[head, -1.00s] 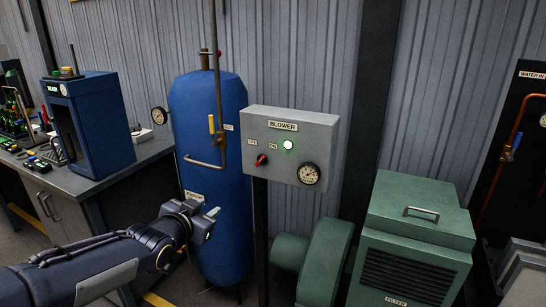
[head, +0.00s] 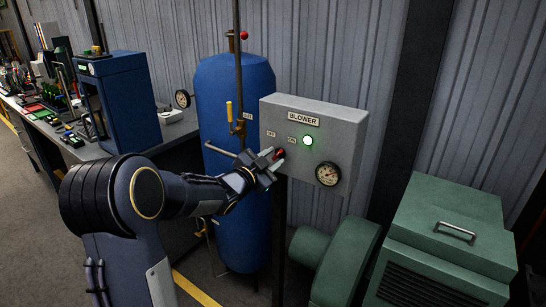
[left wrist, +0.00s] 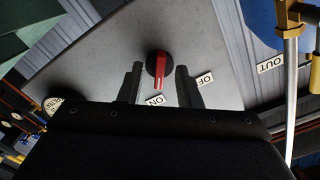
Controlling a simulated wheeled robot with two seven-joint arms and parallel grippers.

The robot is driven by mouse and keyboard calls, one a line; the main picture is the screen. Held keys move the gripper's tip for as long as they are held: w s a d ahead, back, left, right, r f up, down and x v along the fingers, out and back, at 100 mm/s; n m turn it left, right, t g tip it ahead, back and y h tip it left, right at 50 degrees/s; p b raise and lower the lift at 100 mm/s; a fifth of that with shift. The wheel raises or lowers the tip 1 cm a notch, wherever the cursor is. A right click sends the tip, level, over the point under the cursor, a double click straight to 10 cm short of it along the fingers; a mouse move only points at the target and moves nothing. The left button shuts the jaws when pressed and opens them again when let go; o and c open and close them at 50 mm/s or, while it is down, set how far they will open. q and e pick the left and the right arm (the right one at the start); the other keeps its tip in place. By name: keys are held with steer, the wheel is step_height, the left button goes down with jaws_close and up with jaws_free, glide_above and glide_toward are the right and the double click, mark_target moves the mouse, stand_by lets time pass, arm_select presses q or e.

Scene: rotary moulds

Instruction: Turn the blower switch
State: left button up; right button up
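The blower switch (head: 279,154) is a red and black knob on the front of the grey BLOWER box (head: 345,125). In the left wrist view the switch (left wrist: 158,65) shows its red bar running down toward the ON label (left wrist: 155,99). The OFF label (left wrist: 205,78) is to its right. A green lamp (head: 308,140) glows on the box. My left gripper (head: 274,161) is at the switch. In the left wrist view its fingers (left wrist: 160,75) are apart, one on each side of the knob; I cannot tell whether they touch it. My right gripper is not in view.
A round gauge (head: 328,174) sits right of the switch on the box. A blue tank (head: 235,90) with a pipe and yellow-handled valve stands close on the left. The green blower and filter housing (head: 445,240) stands at lower right. A workbench (head: 80,145) is at left.

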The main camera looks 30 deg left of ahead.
arm_select(q)
steer(key=shift+w, duration=0.2)
steer(key=shift+c, duration=0.3)
jaws_close()
